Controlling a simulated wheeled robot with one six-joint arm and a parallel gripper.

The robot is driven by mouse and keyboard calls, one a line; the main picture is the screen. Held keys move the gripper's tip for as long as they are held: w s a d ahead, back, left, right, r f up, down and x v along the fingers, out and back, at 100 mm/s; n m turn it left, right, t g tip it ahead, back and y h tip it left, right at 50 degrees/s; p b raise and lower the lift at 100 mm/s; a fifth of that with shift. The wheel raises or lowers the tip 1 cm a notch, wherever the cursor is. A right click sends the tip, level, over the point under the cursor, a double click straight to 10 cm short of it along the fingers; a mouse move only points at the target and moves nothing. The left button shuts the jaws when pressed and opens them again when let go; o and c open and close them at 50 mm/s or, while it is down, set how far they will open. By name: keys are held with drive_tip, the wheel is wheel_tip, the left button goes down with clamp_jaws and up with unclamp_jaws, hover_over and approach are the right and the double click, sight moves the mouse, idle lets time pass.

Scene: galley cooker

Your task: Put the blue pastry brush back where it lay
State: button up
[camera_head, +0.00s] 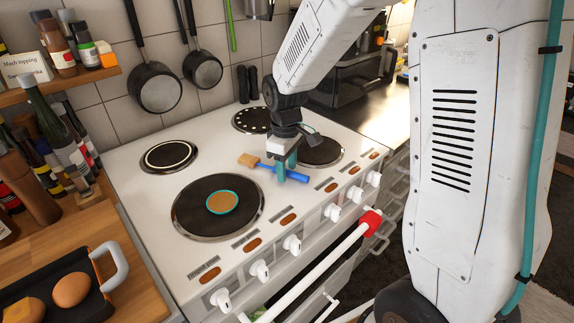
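The blue pastry brush (298,178) is on or just above the white cooker top, between the large front hotplate and the right rear hotplate. Its light-brown head (248,160) points left and its blue handle runs right, towards the front edge. My gripper (284,170) points down over the handle with its teal fingers around it, and appears shut on it. The near finger hides the middle of the handle. Whether the brush touches the cooker top cannot be told.
The large front hotplate (186,217) carries a small teal-rimmed brown disc (222,202). Other hotplates (168,157) lie behind and to the right. White knobs (292,244) and a rail with a red cloth (371,222) line the front. A wooden counter with eggs (72,289) and bottles stands left.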

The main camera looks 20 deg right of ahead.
wheel_tip(320, 180, up, 8)
drive_tip(key=shift+w+a+f, duration=0.1)
drive_tip(key=shift+a, duration=0.05)
drive_tip(key=shift+s+f+m, duration=0.1)
drive_tip(key=shift+s+m, duration=0.15)
drive_tip(key=shift+m, duration=0.15)
drive_tip(key=s+r+m, duration=0.3)
drive_tip(key=s+r, duration=0.1)
drive_tip(key=s, duration=0.9)
drive_tip(key=s+d+r+m+t, duration=0.1)
drive_tip(key=s+r+m, duration=0.2)
drive_tip(key=s, duration=1)
drive_tip(key=shift+s+r+m+t, duration=0.3)
drive_tip(key=shift+r+m, duration=0.1)
drive_tip(key=shift+r, duration=0.5)
